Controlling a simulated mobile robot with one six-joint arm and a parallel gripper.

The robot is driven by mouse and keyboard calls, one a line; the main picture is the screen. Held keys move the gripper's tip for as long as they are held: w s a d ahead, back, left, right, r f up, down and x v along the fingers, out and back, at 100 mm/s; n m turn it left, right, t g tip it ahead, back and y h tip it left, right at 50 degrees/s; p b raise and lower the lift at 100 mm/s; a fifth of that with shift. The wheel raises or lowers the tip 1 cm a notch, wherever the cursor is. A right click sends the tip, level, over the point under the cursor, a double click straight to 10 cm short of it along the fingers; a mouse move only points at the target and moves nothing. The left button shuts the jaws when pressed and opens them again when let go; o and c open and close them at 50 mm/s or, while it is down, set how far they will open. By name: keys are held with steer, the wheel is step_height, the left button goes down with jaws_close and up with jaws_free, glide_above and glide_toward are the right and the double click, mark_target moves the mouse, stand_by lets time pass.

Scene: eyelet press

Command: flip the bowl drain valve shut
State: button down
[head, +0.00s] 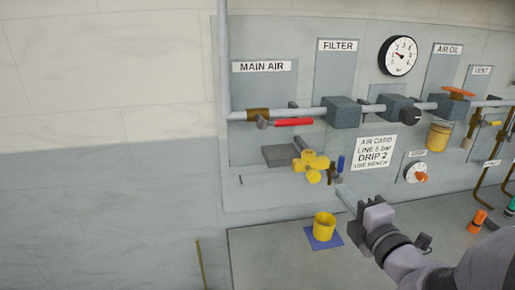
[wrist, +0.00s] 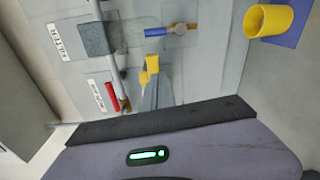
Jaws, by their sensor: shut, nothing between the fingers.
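Below the filter block (head: 342,112) is a small brass valve (head: 332,174) with a blue lever (head: 341,163). The lever stands roughly upright in the head view. I take this as the bowl drain valve, as no label on it can be read. In the wrist view the blue lever (wrist: 155,32) lies beside the brass body (wrist: 180,28). My gripper (head: 341,188) is shut and empty, with its tip a little below and right of the valve, apparently apart from it. In the wrist view the grey fingers (wrist: 157,88) overlap the yellow knob (wrist: 151,65).
A yellow multi-lobed knob (head: 313,166) sits close left of the valve. A red lever (head: 293,122) is on the main air pipe above. A yellow cup (head: 324,227) stands on a blue square (head: 322,239) below. The bench (head: 265,262) left of the cup is clear.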

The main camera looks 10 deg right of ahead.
mark_target(340, 169)
steer(key=shift+d+m+h, duration=1)
steer(key=shift+d+m, duration=0.2)
steer(key=shift+d, duration=0.25)
steer(key=w+p, duration=0.9)
steer(key=w, duration=0.1)
steer(key=shift+p, duration=0.3)
steer(key=shift+r+p, duration=0.1)
steer(key=shift+p, duration=0.25)
